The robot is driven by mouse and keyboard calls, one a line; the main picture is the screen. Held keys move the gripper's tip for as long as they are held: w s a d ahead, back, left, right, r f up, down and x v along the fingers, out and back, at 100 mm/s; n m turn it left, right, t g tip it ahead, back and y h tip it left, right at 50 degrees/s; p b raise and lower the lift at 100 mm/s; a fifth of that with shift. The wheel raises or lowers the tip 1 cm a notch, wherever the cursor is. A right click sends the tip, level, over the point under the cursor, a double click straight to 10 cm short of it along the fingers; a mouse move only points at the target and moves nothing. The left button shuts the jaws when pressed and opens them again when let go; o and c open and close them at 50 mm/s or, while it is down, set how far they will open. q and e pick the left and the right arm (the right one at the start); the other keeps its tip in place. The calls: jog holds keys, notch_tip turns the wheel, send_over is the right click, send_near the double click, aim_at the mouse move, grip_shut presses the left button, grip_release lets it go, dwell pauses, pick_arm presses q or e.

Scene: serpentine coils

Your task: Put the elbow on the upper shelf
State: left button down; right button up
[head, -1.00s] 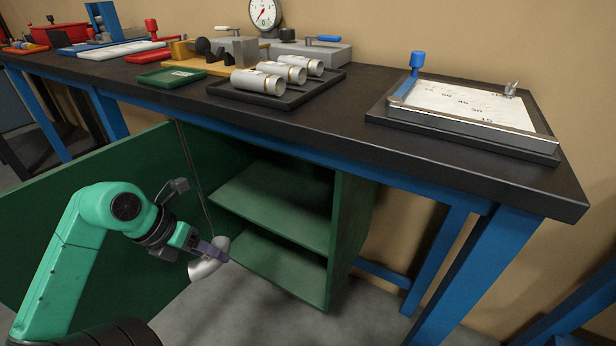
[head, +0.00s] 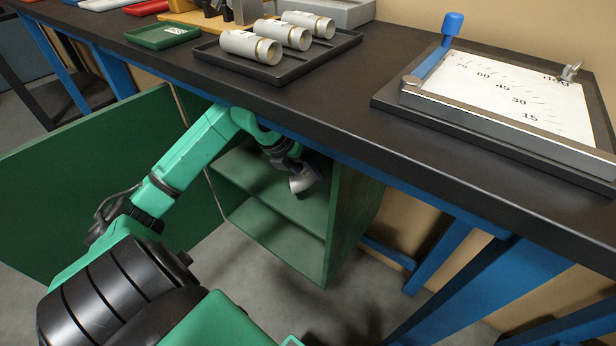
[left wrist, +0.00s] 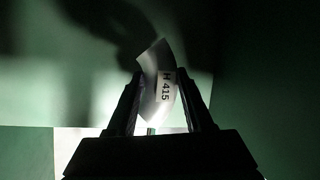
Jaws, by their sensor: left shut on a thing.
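The elbow (head: 303,182) is a short, bent grey-metal pipe piece. In the left wrist view the elbow (left wrist: 158,85) carries a label reading "H 415" and sits tilted between the fingers. My left gripper (head: 296,168) is shut on it, inside the open front of the green cabinet under the bench. In the head view the elbow overlaps the upper shelf (head: 262,186); I cannot tell whether it touches the shelf. The lower shelf (head: 262,232) is below and looks empty. My right gripper is not in view.
The open green cabinet door (head: 85,185) stands to the left, and the cabinet side wall (head: 345,225) is close on the right. The black bench top (head: 350,115) overhangs the arm. A black tray (head: 345,42) of grey cylinders stands above.

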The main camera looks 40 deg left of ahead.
aim_at(308, 180)
pick_arm(q)
jog(key=shift+w+d+f, duration=0.15)
jog(key=shift+w, duration=0.2)
notch_tip(308, 180, down, 3)
jog(key=shift+f+b, duration=0.1)
jog(key=shift+b, duration=0.3)
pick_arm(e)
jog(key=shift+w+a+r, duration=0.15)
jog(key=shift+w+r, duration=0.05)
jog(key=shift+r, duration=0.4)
pick_arm(q)
jog(key=shift+f, duration=0.15)
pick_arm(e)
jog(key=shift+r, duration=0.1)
pick_arm(q)
jog(key=c, duration=0.6)
grip_release()
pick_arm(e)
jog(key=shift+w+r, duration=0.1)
